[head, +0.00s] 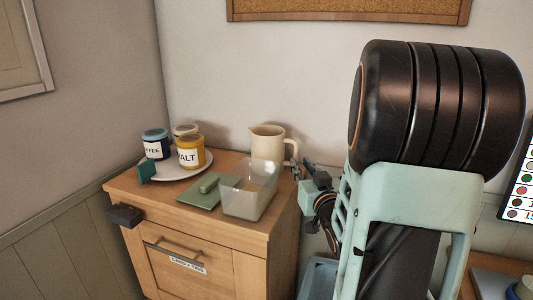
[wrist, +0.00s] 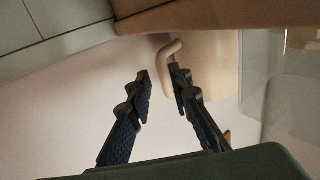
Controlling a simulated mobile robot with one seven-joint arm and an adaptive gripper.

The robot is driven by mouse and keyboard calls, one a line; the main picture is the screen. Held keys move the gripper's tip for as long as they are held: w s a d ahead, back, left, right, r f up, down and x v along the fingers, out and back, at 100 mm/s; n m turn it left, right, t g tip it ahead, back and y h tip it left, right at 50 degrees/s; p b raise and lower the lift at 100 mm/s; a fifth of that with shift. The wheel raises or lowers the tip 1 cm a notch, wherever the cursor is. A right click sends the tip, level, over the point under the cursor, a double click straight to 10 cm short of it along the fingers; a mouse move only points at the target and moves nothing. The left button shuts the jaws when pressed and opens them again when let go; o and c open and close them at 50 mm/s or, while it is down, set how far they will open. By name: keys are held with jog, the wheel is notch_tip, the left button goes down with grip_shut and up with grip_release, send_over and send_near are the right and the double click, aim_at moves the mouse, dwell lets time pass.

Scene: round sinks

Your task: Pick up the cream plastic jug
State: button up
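The cream plastic jug (head: 266,143) stands upright at the back right of the wooden cabinet top, its handle facing right. In the wrist view the jug (wrist: 215,72) is beyond the right finger, with its curved handle near the fingertips. My gripper (wrist: 158,72) is open, with a clear gap between its two dark fingers. The right fingertip overlaps the lower end of the handle in the picture; I cannot tell whether they touch. In the head view my gripper (head: 298,170) is just right of the jug, small and partly hidden by my arm.
A clear plastic container (head: 249,190) stands in front of the jug. A green board (head: 201,194) lies left of it. A white plate (head: 178,167) carries several canisters, including a yellow salt one (head: 190,151). The wall is close behind.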

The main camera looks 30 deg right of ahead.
aim_at(296, 156)
jog(key=x, duration=0.5)
jog(key=shift+a+r, duration=0.2)
jog(key=shift+r, duration=0.1)
grip_shut()
jog(key=shift+r+p, duration=0.15)
jog(key=shift+p, duration=0.15)
